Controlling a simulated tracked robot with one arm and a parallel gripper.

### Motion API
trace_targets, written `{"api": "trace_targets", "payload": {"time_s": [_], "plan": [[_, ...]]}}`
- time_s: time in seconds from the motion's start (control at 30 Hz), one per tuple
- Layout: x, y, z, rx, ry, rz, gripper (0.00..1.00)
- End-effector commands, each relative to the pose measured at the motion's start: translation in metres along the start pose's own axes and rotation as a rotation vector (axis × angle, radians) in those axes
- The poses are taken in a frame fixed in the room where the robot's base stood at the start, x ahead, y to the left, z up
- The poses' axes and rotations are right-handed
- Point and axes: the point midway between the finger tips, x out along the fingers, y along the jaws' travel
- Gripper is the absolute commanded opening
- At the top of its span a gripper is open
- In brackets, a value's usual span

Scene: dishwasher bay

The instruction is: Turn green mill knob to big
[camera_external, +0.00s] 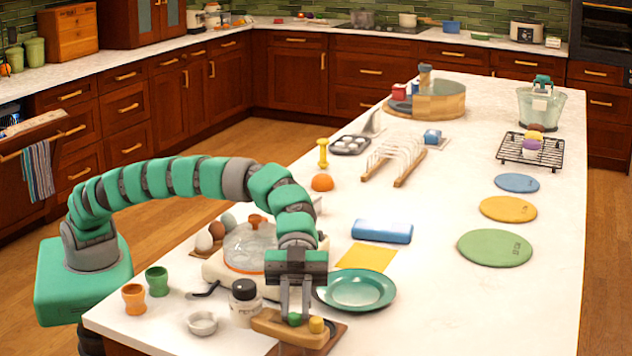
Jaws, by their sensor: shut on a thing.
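A wooden block (272,323) lies near the front end of the white counter, with a darker brown board under it. A small green knob (294,319) sits on top of it, and a yellow knob (316,324) stands to its right. My gripper (294,313) points straight down with its fingers at the green knob and is shut on it. The fingers partly hide the knob, so its setting cannot be read. No "big" mark is legible.
A dark-lidded jar (244,306) stands close left of the gripper, and a teal plate (357,290) lies close behind right. A glass-lidded pot (250,248) stands behind. A small metal bowl (202,323) is at left. The counter's right front is clear.

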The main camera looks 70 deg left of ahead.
Motion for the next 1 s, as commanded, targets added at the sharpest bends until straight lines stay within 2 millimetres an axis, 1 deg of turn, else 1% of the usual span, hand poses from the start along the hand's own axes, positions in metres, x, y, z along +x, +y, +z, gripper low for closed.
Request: {"api": "trace_targets", "payload": {"time_s": [0.03, 0.3, 0.6, 0.63, 0.67, 0.9, 1.0], "plan": [[0.001, 0.0008, 0.0027, -0.002, 0.002, -0.013, 0.0], [0.0002, 0.0035, 0.003, -0.021, -0.002, -0.059, 0.0], [-0.0004, 0.0037, 0.0014, -0.022, -0.004, -0.062, 0.0], [-0.0004, 0.0037, 0.0015, -0.022, -0.004, -0.062, 0.23], [-0.0004, 0.0037, 0.0014, -0.022, -0.004, -0.062, 0.29], [-0.0009, 0.0034, 0.0008, -0.021, -0.002, -0.062, 0.29], [-0.0043, 0.0033, 0.0002, -0.021, -0.001, -0.063, 0.29]]}}
